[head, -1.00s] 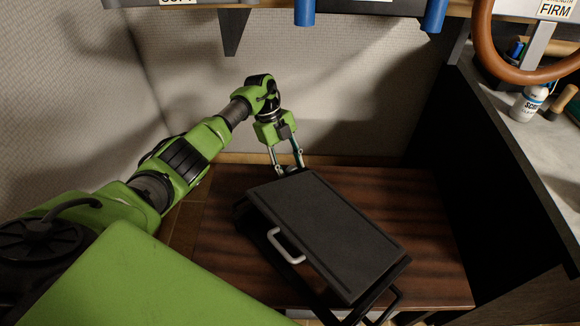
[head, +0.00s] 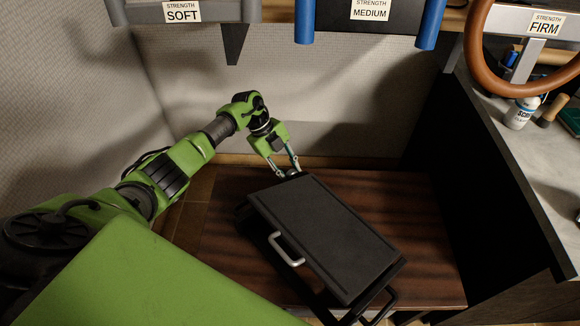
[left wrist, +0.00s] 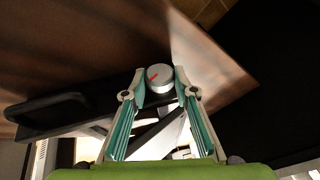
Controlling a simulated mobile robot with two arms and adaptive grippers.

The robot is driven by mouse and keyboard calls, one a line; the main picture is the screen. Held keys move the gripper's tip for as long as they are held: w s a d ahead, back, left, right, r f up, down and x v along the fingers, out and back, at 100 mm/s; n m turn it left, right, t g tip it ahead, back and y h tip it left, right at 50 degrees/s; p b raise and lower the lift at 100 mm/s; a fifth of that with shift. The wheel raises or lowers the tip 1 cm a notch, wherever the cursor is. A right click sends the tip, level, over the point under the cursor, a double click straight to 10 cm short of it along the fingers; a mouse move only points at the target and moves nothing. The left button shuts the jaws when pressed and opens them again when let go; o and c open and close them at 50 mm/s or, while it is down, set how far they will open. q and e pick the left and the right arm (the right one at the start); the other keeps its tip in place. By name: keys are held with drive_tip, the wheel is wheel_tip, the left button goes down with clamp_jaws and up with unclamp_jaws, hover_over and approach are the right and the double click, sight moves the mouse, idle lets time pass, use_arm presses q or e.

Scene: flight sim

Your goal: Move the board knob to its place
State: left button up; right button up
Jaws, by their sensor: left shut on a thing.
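The knob (left wrist: 159,76) is a small round grey piece with a red mark on its face, seen in the left wrist view. My left gripper (left wrist: 159,84) is shut on it, with one fingertip on each side. In the head view my left gripper (head: 285,171) reaches down at the far corner of the black board (head: 325,235). Whether the knob touches the board or is clear of it I cannot tell. The board is a flat dark slab with a silver handle (head: 286,249) on its near side. My right gripper is not in view.
The board sits on a dark wooden top (head: 425,215). A black panel (head: 500,170) stands on the right, with a grey counter (head: 540,165) beyond it holding a white bottle (head: 521,112). Blue-gripped bars with strength signs (head: 370,10) hang above.

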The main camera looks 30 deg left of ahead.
use_arm(q)
drive_tip(key=t+p, duration=0.1)
drive_tip(key=t+h+p, duration=0.1)
drive_tip(key=shift+s+a+t, duration=0.1)
drive_tip(key=shift+s+t, duration=0.2)
drive_tip(key=shift+f+m, duration=0.15)
drive_tip(key=shift+m, duration=0.15)
drive_tip(key=shift+t+h, duration=0.3)
drive_tip(key=shift+t, duration=0.2)
drive_tip(key=shift+s+f+t+h+b, duration=0.15)
drive_tip(key=shift+t+h+b, duration=0.2)
drive_tip(key=shift+t, duration=0.25)
drive_tip(key=shift+m+t, duration=0.3)
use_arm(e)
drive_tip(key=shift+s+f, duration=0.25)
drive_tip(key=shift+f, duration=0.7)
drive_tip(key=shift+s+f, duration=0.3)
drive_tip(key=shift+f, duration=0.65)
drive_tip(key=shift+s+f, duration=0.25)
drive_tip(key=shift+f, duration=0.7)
use_arm(q)
drive_tip(key=o, duration=1.1)
